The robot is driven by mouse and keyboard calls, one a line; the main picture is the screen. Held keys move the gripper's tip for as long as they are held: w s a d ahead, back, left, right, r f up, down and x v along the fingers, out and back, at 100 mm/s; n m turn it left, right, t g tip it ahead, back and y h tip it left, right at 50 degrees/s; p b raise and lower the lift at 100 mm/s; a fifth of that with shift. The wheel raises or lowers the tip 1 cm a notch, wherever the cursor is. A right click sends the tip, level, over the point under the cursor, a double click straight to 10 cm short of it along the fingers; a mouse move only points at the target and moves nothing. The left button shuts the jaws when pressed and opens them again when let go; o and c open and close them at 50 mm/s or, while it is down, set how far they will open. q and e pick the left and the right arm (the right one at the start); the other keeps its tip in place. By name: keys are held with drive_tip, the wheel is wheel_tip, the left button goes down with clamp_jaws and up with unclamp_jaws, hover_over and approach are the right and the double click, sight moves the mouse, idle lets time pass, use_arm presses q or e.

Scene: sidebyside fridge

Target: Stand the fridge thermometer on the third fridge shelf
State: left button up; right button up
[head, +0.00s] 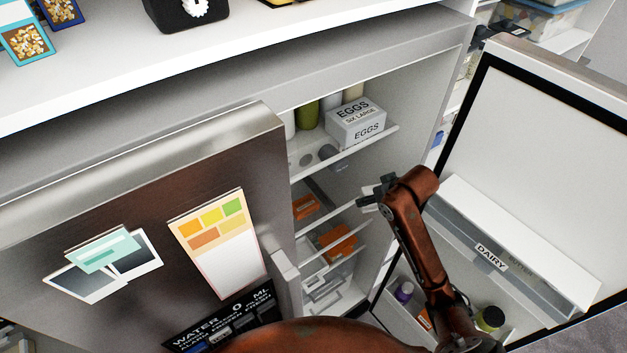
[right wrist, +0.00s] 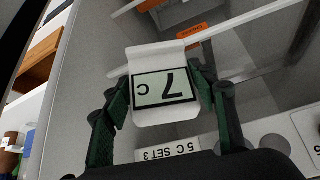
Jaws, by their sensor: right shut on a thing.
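The fridge thermometer (right wrist: 166,88) is a small white piece with a dark-framed display reading 7 C, upside down in the right wrist view. My right gripper (right wrist: 163,92) is shut on it, with green fingers on its two sides. In the head view my right gripper (head: 370,198) is at the open fridge compartment, near the front of the shelves below the eggs. The thermometer's shape is hard to make out there. The fridge shelves (head: 338,217) show as pale edges, partly hidden by my right arm and the left door. My left gripper is not in view.
An egg carton (head: 357,124) and bottles stand on the upper shelf. Orange packs (head: 338,242) lie on lower shelves. The open right door (head: 545,130) carries a dairy bin (head: 490,257) and jars. The left door (head: 130,200) is close on the left. A strip reads 5 C SET 3 (right wrist: 168,152).

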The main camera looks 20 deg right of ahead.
drive_tip(key=w+f, duration=0.1)
drive_tip(key=w, duration=0.2)
drive_tip(key=w+a+f+p, duration=0.1)
drive_tip(key=w+f, duration=0.1)
drive_tip(key=w, duration=0.1)
drive_tip(key=w+f+p, duration=0.1)
drive_tip(key=w+f, duration=0.1)
drive_tip(key=w, duration=0.2)
drive_tip(key=shift+w+a, duration=0.1)
drive_tip(key=shift+a, duration=0.1)
drive_tip(key=shift+w+f, duration=0.25)
drive_tip(key=shift+w, duration=0.2)
drive_tip(key=w+f, duration=0.1)
drive_tip(key=w+f+p, duration=0.1)
drive_tip(key=shift+w+a, duration=0.3)
drive_tip(key=shift+w+f, duration=0.2)
drive_tip(key=shift+s, duration=0.1)
drive_tip(key=shift+f, duration=0.1)
drive_tip(key=o, duration=1.2)
